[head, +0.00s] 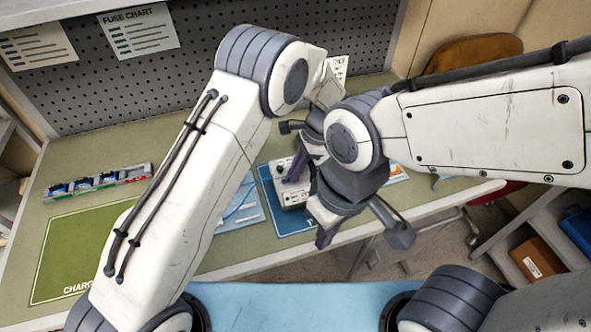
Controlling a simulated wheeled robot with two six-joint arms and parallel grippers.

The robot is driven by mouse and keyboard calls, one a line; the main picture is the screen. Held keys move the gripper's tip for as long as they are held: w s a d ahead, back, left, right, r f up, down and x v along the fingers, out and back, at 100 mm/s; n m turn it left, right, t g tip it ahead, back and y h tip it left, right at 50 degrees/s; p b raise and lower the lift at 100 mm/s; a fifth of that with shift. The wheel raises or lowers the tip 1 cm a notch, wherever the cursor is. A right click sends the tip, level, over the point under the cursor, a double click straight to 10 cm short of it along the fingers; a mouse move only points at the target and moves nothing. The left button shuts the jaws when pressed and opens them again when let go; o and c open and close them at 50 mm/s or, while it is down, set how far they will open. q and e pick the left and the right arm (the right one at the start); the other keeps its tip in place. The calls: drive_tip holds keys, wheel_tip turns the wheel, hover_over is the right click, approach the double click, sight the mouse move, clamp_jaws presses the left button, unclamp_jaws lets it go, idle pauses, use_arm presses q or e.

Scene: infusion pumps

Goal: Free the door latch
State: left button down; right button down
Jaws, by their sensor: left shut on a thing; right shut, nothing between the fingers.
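A small white and grey infusion pump (291,193) is on a blue mat (300,225) near the bench's front edge. My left gripper (298,168) reaches down from above; its dark fingers are shut on the pump's upper part. Which part it holds, and the door latch, cannot be made out behind my arms. My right gripper (325,236) is shut and empty, pointing down just right of and in front of the pump, apart from it as far as I can see.
A green charging mat (75,250) is at the left, with a tray of small coloured parts (98,183) behind it. A pale blue sheet (240,207) lies left of the pump. A pegboard (210,60) stands behind. Shelving with boxes (538,258) is at the right.

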idle(0.3)
use_arm(q)
drive_tip(key=c, duration=0.9)
unclamp_jaws()
drive_tip(key=shift+r, duration=0.1)
drive_tip(key=shift+w+d+r, duration=0.15)
drive_tip(key=shift+d+r, duration=0.05)
drive_tip(key=shift+r, duration=0.05)
drive_tip(key=b+v, duration=0.2)
drive_tip(key=v, duration=0.6)
drive_tip(key=shift+w+d+r+b, duration=0.1)
drive_tip(key=shift+r+b, duration=0.2)
drive_tip(key=shift+d+r, duration=0.15)
drive_tip(key=shift+r, duration=0.4)
